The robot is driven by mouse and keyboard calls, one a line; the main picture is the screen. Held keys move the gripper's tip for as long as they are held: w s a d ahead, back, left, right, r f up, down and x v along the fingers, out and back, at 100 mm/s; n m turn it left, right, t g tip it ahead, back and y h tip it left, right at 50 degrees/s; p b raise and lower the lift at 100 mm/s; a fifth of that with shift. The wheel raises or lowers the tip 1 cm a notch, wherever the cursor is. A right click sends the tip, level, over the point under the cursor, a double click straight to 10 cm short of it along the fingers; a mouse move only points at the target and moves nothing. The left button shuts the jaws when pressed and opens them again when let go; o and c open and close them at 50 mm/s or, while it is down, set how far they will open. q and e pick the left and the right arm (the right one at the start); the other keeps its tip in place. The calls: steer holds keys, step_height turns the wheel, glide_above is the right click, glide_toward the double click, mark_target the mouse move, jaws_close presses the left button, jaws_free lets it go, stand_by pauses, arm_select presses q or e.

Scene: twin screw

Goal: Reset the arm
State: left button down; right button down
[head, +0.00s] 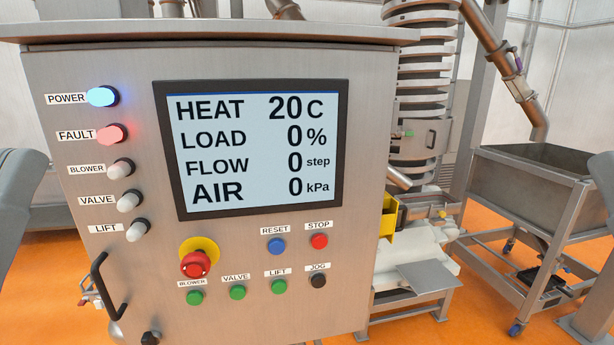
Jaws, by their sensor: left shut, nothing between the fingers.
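The blue RESET button (276,246) is on the front of a steel control cabinet (330,300), below its screen (265,150). The FAULT lamp (109,134) glows red and the POWER lamp (102,97) glows blue. The screen reads HEAT 20 C, LOAD 0 %, FLOW 0 step and AIR 0 kPa. Of my left gripper, only a small dark tip (150,338) seems to show at the bottom edge, low and left of RESET and apart from it. It is shut and holds nothing. My right gripper is out of view.
A red STOP button (319,241) is right of RESET, a black JOG button (318,281) below it. Several green buttons and a red emergency knob (195,264) lie left. A dark handle (108,285) juts out. A wheeled hopper (540,190) stands at right.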

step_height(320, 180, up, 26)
steer(key=p, duration=2.2)
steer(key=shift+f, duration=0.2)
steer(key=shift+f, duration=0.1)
